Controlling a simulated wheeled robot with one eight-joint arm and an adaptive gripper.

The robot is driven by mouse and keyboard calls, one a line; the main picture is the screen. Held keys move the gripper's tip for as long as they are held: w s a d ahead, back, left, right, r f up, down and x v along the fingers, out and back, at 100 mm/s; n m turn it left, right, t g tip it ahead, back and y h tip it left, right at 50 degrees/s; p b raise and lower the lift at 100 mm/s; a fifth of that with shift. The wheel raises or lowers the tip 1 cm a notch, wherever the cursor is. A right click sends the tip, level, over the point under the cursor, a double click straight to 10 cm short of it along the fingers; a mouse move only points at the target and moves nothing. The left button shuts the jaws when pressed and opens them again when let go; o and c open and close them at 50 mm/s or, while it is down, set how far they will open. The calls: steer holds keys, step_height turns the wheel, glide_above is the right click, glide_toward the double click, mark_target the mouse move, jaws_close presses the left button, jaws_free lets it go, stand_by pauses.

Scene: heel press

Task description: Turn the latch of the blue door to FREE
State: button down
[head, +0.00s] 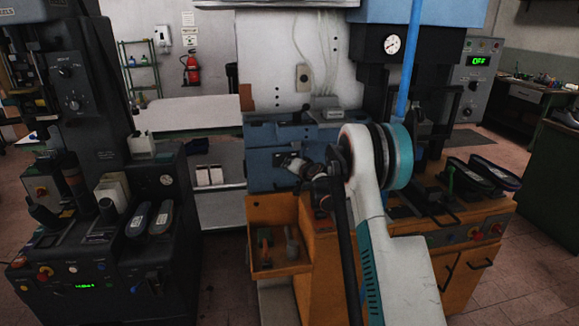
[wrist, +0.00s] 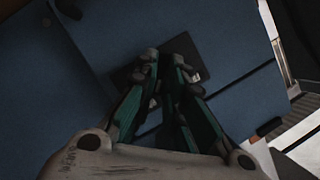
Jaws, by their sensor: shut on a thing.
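The blue door (head: 262,172) is on the front of the blue cabinet, behind my gripper (head: 291,163) in the head view. In the wrist view the blue door (wrist: 215,40) fills most of the picture. A dark latch plate (wrist: 122,76) sits on it, with a small pale mark near its right edge. My gripper (wrist: 166,62) has its green-sided fingers over this plate, with the tips close together. It is shut on the latch, which the fingers mostly hide. I cannot read which way the latch points.
An orange cabinet with an open bin (head: 278,268) stands below the blue door. A dark machine (head: 95,235) with shoes on it stands at the left. More shoes (head: 482,175) lie on the bench at the right. A tiled floor strip (head: 228,275) is free at the left.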

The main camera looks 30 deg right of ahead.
steer(key=shift+w+a+f+n+g+h+b, duration=0.15)
steer(key=shift+n+g+h+b, duration=0.3)
steer(key=shift+n+h, duration=1.2)
steer(key=shift+s+a+r+n+g+h+b, duration=0.2)
steer(key=shift+n+h+b, duration=0.55)
steer(key=shift+n, duration=1.55)
steer(key=shift+w+a+f+n+g+h+b, duration=0.2)
steer(key=shift+n+g+h, duration=0.25)
steer(key=shift+n+h, duration=1.3)
steer(key=shift+n, duration=0.4)
steer(key=c, duration=1.7)
jaws_free()
steer(key=shift+o, duration=0.2)
steer(key=v, duration=1.2)
